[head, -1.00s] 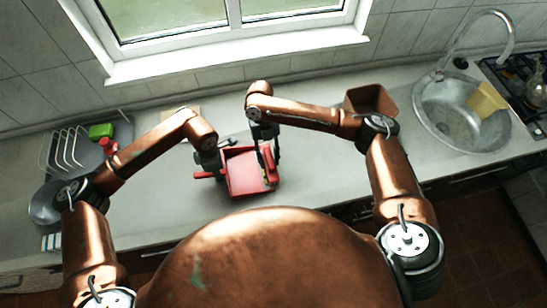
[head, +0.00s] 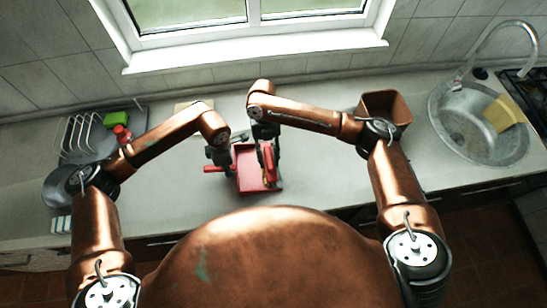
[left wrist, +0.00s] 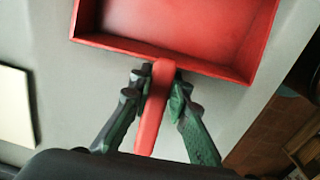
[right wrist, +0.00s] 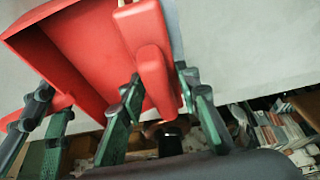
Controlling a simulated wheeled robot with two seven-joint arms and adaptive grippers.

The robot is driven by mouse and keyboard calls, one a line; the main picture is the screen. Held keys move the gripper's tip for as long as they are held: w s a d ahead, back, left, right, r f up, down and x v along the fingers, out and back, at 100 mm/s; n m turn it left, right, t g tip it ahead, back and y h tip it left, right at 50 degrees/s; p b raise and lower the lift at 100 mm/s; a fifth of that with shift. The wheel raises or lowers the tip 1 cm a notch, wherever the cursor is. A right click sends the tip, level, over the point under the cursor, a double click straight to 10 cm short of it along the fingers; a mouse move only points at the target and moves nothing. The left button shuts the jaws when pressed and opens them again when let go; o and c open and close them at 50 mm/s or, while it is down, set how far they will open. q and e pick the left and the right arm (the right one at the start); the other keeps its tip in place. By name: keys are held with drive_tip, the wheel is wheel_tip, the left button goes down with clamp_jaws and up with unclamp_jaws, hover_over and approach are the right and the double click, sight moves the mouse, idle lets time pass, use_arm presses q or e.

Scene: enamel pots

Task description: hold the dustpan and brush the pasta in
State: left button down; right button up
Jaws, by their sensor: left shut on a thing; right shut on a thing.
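The red dustpan (head: 247,174) lies on the counter in the head view, its tray also showing in the left wrist view (left wrist: 170,40). My left gripper (left wrist: 156,84) is shut on the dustpan's red handle (left wrist: 153,115), at the pan's left side. My right gripper (right wrist: 160,80) is shut on the red brush (right wrist: 150,60) and holds it over the right part of the pan. The brush also shows in the head view (head: 268,162). Its bristles are mostly hidden. I cannot make out any pasta; the arms and brush cover part of the area.
A brown bin (head: 388,106) stands at the back right, before the sink (head: 475,140). A dish rack (head: 85,138) with a green sponge (head: 122,118) and a red-capped bottle (head: 121,134) stands at the left. A pale board (left wrist: 14,105) lies near the dustpan. The front counter is clear.

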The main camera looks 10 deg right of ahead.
drive_tip(key=shift+a, duration=0.55)
drive_tip(key=shift+a, duration=0.1)
